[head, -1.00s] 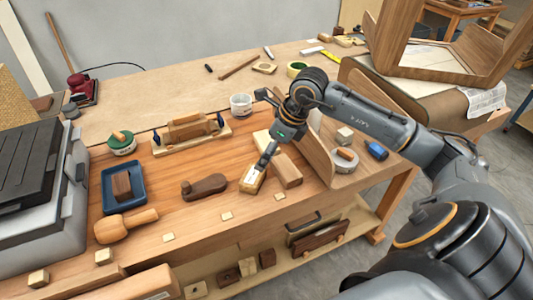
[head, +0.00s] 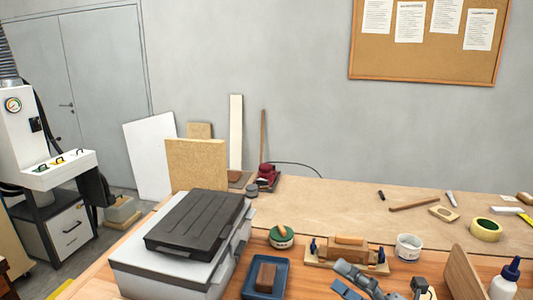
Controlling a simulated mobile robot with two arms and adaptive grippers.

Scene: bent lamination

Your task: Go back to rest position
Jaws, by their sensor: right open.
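My right gripper (head: 343,277) shows at the bottom edge in the head view, right of centre. Its fingers are apart and nothing shows between them. It is over the near part of the wooden workbench (head: 330,203), just in front of a wooden clamp-like tool (head: 347,254). Most of my right arm is cut off by the lower edge. My left gripper is not in view.
A grey case with a black lid (head: 198,223) stands at the bench's left.

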